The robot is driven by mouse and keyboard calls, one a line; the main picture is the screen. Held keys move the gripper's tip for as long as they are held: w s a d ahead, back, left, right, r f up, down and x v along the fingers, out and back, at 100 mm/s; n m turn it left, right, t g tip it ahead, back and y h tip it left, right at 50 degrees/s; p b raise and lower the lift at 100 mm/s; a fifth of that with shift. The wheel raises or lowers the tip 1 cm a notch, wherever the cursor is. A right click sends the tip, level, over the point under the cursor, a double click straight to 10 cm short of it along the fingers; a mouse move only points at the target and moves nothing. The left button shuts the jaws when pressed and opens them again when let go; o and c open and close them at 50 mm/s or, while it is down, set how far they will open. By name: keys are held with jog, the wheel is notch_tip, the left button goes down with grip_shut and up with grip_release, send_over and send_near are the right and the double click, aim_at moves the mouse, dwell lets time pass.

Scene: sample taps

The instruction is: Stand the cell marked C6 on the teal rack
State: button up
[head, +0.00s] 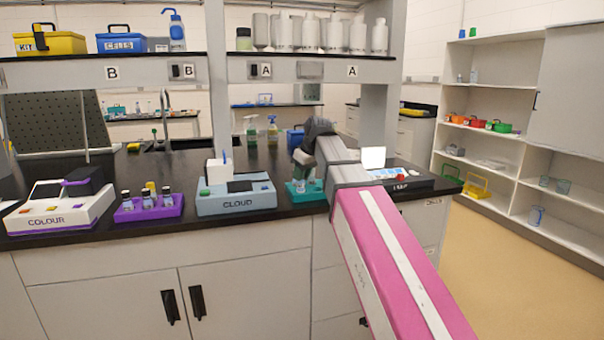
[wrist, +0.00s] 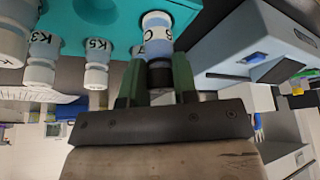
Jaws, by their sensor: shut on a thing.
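The teal rack (head: 318,192) stands at the front edge of the black bench, right of the CLOUD machine. In the wrist view, which looks upside down, the rack (wrist: 100,14) fills the top. Cells marked K3 (wrist: 42,60) and K5 (wrist: 97,62) stand on it, with another partly cut off at the left edge. My gripper (wrist: 158,80) is shut on a cell (wrist: 157,32) with a dark cap; its label shows a letter like C, the rest unreadable. The held cell is upright at the rack; I cannot tell whether its base touches. In the head view my gripper (head: 304,170) is over the rack.
The CLOUD machine (head: 235,198) is close on the left, also in the wrist view (wrist: 250,45). Further left are a purple rack (head: 150,212) with several vials and the COLOUR machine (head: 60,208). Another device (head: 400,178) stands right of my arm. A shelf (head: 300,68) runs above.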

jog(key=shift+f, duration=0.2)
jog(key=shift+f, duration=0.55)
jog(key=o, duration=1.6)
jog(key=shift+c, duration=0.2)
jog(key=shift+r, duration=0.1)
jog(key=v, duration=0.6)
jog(key=shift+r, duration=0.45)
jog(key=shift+s, duration=0.1)
